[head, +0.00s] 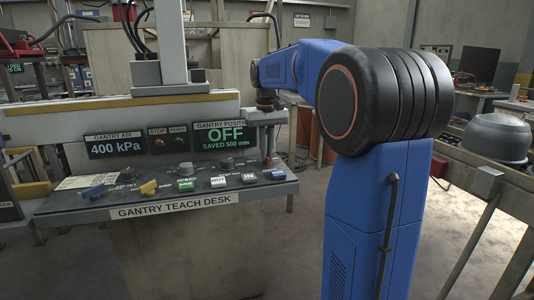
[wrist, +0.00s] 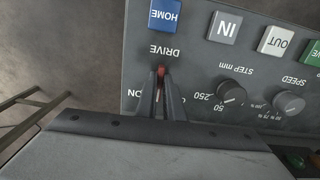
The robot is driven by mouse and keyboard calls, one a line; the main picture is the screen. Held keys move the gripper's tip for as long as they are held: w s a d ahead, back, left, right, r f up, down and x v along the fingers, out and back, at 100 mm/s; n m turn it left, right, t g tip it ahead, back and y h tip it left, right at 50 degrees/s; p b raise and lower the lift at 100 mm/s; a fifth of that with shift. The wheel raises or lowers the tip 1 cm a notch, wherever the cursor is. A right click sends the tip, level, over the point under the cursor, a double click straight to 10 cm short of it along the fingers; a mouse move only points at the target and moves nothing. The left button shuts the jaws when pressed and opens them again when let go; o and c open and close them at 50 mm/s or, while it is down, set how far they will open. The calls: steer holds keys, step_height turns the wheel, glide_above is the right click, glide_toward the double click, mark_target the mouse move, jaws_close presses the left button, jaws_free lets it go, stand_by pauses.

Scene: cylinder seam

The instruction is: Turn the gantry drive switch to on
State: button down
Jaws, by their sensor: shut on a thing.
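The gantry drive switch shows in the wrist view as a small red tip (wrist: 161,70) below the upside-down label DRIVE. My gripper (wrist: 162,80) is shut on it, one dark finger on each side. The fingers hide most of the switch, so I cannot tell its angle. An ON label (wrist: 135,93) lies left of the fingers. In the head view my gripper (head: 267,150) points down at the right end of the teach desk (head: 130,199). The gantry position display (head: 226,134) reads OFF, SAVED 500 mm.
In the wrist view, a blue HOME button (wrist: 164,15), a grey IN button (wrist: 224,27) and a white OUT button (wrist: 276,41) lie near the switch. The step knob (wrist: 231,92) and speed knob (wrist: 289,103) are to the right. A metal rail (head: 475,245) stands at the right.

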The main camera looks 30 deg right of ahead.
steer(key=m, duration=0.4)
steer(key=shift+a+m, duration=0.1)
steer(key=shift+m, duration=0.2)
steer(key=shift+w+a+m, duration=0.1)
steer(key=shift+w+m, duration=0.05)
steer(key=shift+m, duration=2.05)
steer(key=c, duration=1.9)
jaws_free()
steer(key=shift+o, duration=0.2)
steer(key=shift+r, duration=0.1)
step_height(320, 180, up, 17)
steer(key=shift+r, duration=0.1)
